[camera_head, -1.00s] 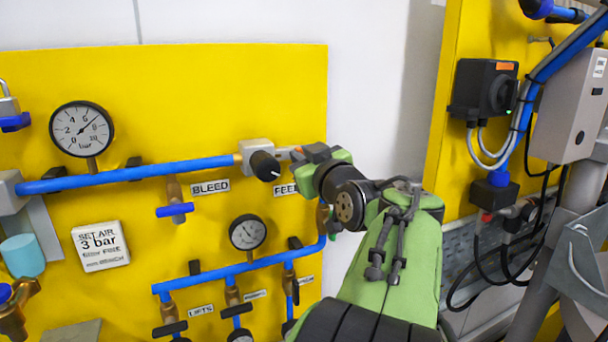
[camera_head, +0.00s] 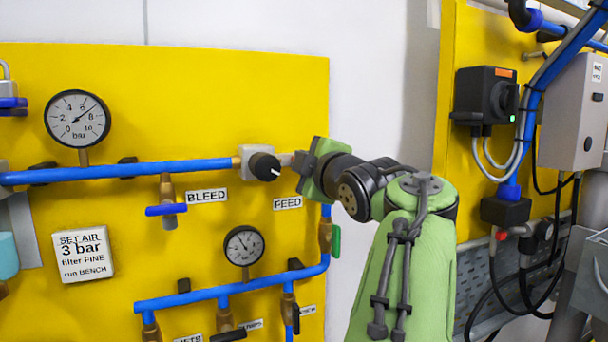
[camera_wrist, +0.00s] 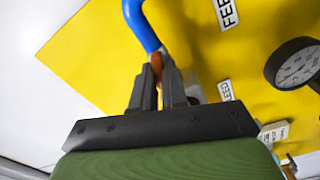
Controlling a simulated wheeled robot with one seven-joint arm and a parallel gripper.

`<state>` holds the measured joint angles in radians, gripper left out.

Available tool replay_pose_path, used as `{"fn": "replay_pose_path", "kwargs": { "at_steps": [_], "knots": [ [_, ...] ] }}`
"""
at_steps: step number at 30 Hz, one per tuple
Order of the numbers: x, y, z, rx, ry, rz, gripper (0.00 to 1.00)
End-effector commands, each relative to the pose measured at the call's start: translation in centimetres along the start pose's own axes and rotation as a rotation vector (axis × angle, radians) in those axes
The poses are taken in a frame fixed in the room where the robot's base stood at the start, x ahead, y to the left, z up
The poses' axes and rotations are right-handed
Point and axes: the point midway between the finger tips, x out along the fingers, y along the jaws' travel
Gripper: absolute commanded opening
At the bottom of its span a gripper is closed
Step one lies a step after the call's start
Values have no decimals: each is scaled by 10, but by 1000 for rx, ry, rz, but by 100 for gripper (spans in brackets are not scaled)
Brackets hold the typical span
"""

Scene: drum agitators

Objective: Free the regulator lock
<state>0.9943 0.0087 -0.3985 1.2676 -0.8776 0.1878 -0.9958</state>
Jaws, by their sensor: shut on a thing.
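The regulator (camera_head: 255,156) is a grey block with a black knob (camera_head: 264,167) bearing a white mark, at the right end of the upper blue pipe. A small grey piece (camera_head: 287,159), which I take for its lock, sticks out on its right. My gripper (camera_head: 302,163) is right of the knob, its dark fingers at the outer end of this piece. In the wrist view the fingers (camera_wrist: 163,88) stand close together, with orange-brown showing between them. The fingers hide most of what they hold. I cannot tell if the lock has come free.
A FEED label (camera_head: 288,203) is just below my gripper. A brass valve with a green handle (camera_head: 336,240) is on the pipe below. A gauge (camera_head: 244,246) and a BLEED valve (camera_head: 167,207) are to the left. White wall is free to the right of the yellow panel.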

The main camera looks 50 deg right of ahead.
Motion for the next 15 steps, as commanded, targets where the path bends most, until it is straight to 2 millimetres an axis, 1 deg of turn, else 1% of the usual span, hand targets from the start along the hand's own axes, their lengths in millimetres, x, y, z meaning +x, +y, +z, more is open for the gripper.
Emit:
{"fn": "replay_pose_path", "kwargs": {
  "at_steps": [1,6,15],
  "knots": [
    [0,-3,1,-39,0,-3,0],
    [1,-3,1,-166,-1,-3,0],
    [0,-3,1,-313,-1,-4,0]
  ]
}}
